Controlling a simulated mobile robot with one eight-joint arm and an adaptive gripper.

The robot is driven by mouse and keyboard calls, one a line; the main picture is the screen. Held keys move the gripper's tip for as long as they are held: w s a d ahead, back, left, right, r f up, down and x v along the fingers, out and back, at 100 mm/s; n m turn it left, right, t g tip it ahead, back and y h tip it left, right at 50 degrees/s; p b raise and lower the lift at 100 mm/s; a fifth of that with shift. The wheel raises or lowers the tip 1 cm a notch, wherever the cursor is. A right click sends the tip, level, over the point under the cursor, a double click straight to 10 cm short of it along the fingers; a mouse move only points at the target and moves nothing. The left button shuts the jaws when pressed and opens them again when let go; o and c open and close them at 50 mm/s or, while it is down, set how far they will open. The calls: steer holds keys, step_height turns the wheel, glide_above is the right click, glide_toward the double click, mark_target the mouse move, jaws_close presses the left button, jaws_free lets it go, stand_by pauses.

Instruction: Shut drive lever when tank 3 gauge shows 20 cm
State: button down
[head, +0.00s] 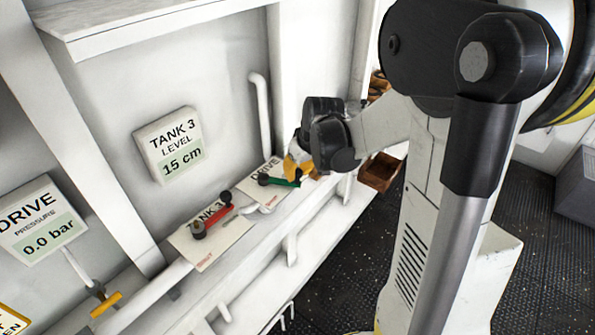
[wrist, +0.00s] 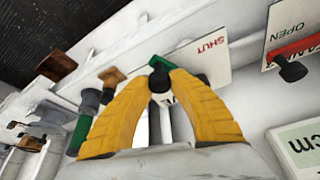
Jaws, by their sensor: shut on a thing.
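The tank 3 level gauge (head: 170,145) on the wall reads 15 cm. The drive lever (head: 280,182) is green with black ends and sits on a white plate marked DRIVE (head: 266,166), right of the red tank 3 lever (head: 217,214). My gripper (head: 298,170) is at the right end of the drive lever, its yellow fingers partly hidden by the wrist. In the wrist view the two fingers (wrist: 157,82) close around the lever's black knob, with green showing just behind it. The word SHUT on a plate (wrist: 205,55) shows beside the fingertips.
The drive pressure gauge (head: 40,222) reads 0.0 bar. A white pipe rail (head: 245,255) runs below the plates. A brown box (head: 379,171) stands beyond my gripper.

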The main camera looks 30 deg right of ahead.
steer(key=c, duration=1.2)
jaws_free()
steer(key=v, duration=1.2)
steer(key=shift+w, duration=0.1)
